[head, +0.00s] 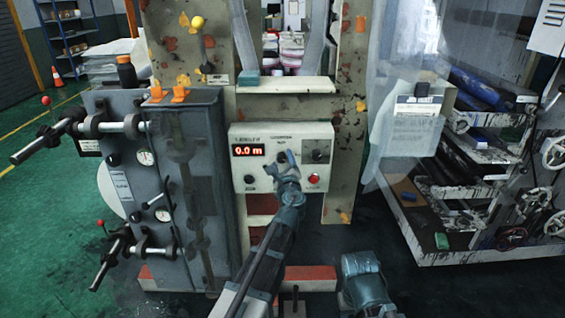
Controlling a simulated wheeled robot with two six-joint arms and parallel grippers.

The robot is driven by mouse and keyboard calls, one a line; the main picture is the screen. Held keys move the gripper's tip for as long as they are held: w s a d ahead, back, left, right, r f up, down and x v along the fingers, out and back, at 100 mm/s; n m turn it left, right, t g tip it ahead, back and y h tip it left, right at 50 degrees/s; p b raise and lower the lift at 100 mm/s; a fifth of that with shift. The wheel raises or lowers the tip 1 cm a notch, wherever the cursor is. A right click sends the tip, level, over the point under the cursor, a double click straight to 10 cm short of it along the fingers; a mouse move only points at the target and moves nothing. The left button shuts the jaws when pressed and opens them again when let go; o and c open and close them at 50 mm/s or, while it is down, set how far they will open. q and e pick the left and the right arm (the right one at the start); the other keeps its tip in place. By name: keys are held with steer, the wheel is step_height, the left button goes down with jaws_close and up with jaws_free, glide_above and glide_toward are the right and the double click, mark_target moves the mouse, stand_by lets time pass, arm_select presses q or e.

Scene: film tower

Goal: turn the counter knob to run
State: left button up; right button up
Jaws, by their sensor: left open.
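The cream counter panel (240,132) stands upright in front of me with a red lit display (247,150) reading 0.0 m. Small lettering, too blurred to read surely, sits above the panel's middle. My left gripper (287,160) is open and reaches up to the panel's middle, just below that lettering. The counter knob seems to be at the fingertips, largely hidden by them; I cannot tell whether they touch it or which way it points. My right arm shows only in part at the bottom, and its gripper is not in view.
A black knob (248,179) and a red button (313,179) sit low on the panel, with a dark dial (317,155) at upper right. A grey cabinet (205,130) with levers stands close at left. A roll rack (470,240) stands at right.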

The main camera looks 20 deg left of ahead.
arm_select(q)
steer(key=shift+w, duration=0.15)
jaws_close()
stand_by(0.4)
steer(key=shift+n, duration=0.3)
steer(key=n+p, duration=0.1)
steer(key=n, duration=0.2)
steer(key=shift+a+r, duration=0.1)
steer(key=n+h+p, duration=0.1)
steer(key=n, duration=0.4)
steer(key=shift+n+g, duration=0.3)
steer(key=n, duration=0.4)
steer(key=shift+a+h+p, duration=0.1)
steer(key=shift+h+p, duration=0.2)
steer(key=shift+h, duration=0.1)
steer(key=shift+n+h, duration=0.3)
steer(key=shift+n, duration=1.4)
